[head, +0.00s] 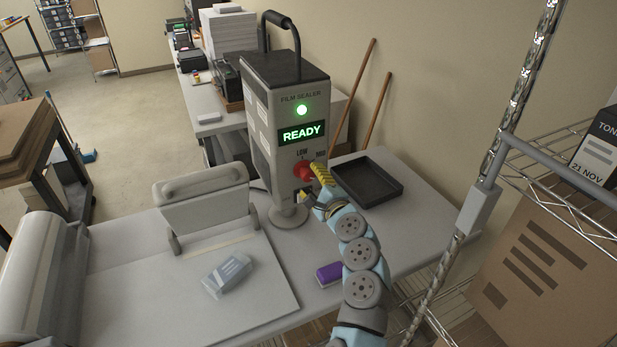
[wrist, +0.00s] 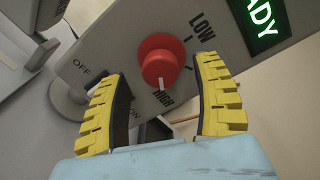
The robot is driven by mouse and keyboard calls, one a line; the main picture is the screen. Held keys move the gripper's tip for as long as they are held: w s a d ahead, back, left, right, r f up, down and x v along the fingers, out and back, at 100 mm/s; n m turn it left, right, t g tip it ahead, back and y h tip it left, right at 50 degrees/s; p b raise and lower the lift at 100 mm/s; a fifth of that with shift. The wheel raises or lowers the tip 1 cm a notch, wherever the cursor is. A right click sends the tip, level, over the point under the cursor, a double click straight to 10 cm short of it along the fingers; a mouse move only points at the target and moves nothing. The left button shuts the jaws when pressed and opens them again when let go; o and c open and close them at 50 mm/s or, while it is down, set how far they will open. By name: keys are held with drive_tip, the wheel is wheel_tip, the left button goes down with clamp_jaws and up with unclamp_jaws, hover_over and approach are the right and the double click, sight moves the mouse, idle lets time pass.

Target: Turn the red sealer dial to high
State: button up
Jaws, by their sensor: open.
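The red dial (head: 302,170) is on the front of the grey film sealer (head: 270,110), below a lit green READY display (head: 301,134). In the wrist view the red dial (wrist: 158,60) has a white mark pointing at the HIGH label (wrist: 164,97). The LOW label (wrist: 203,27) is on another side of the dial. My gripper (wrist: 158,66) is open, its yellow fingers to either side of the dial, with visible gaps between. In the head view my gripper (head: 313,181) is at the dial's right and partly hides the panel.
A dark tray (head: 368,182) lies right of the sealer. A purple block (head: 329,274) and a pale wrapped packet (head: 227,273) lie in front on the bench. A wire shelf with a carton (head: 540,270) stands close on the right. A lower OFF/ON control area is beside my left finger in the wrist view.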

drive_tip(key=v, duration=0.9)
drive_tip(key=shift+s, duration=0.25)
drive_tip(key=shift+d+f, duration=0.1)
drive_tip(key=shift+d, duration=0.05)
